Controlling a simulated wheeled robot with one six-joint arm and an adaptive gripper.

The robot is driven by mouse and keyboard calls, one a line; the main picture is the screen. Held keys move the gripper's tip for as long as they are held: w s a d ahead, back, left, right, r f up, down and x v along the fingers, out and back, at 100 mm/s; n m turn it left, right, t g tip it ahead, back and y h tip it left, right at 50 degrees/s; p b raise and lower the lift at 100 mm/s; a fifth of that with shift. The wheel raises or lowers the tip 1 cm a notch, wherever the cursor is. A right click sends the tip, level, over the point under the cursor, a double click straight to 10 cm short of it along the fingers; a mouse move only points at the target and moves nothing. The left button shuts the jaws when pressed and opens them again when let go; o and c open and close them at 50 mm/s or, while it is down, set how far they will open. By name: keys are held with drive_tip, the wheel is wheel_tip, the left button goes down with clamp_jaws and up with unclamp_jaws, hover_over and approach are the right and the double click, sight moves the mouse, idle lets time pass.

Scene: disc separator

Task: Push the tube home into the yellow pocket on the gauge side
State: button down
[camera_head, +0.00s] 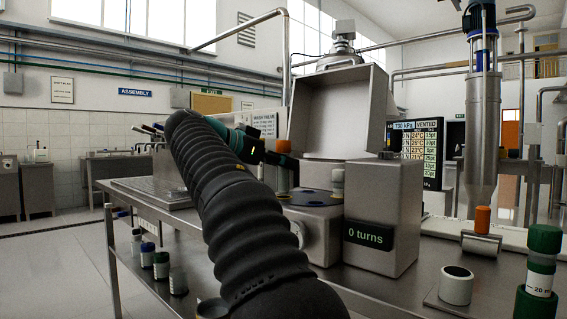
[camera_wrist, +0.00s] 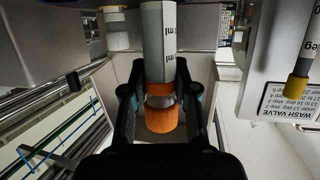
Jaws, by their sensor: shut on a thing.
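A tube with an orange cap (camera_wrist: 160,120) and a white, ml-marked body (camera_wrist: 158,40) is between the fingers of my gripper (camera_wrist: 159,88), which is shut on it near the cap. In the head view the orange cap (camera_head: 283,147) shows beyond my gripper (camera_head: 270,156), with the tube upright below it, over or at the left part of the grey separator block (camera_head: 320,222). My arm hides part of the block. The tube's lower end and its depth in any pocket cannot be told.
An open box-like lid (camera_head: 337,105) stands behind the block. A pale-capped tube (camera_head: 337,178) stands to the right, by the housing reading "0 turns" (camera_head: 369,236). A screen (camera_head: 416,140) reads 730 kPa, vented. Several capped vials (camera_head: 162,265) stand left; a green-capped tube (camera_head: 542,262) stands right.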

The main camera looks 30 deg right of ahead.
sight(283, 198)
drive_tip(key=shift+f+b, duration=2.75)
drive_tip(key=shift+f, duration=0.3)
drive_tip(key=c, duration=0.8)
unclamp_jaws()
drive_tip(key=a+r+p, duration=0.1)
drive_tip(key=a+r, duration=0.1)
drive_tip(key=a, duration=0.1)
drive_tip(key=s+a+r+p, duration=0.1)
drive_tip(key=a+r+p, duration=0.1)
drive_tip(key=a+r, duration=0.1)
drive_tip(key=a+r+p, duration=0.1)
drive_tip(key=a+r, duration=0.1)
drive_tip(key=a, duration=0.3)
drive_tip(key=shift+s+a+r, duration=0.2)
drive_tip(key=shift+r, duration=0.1)
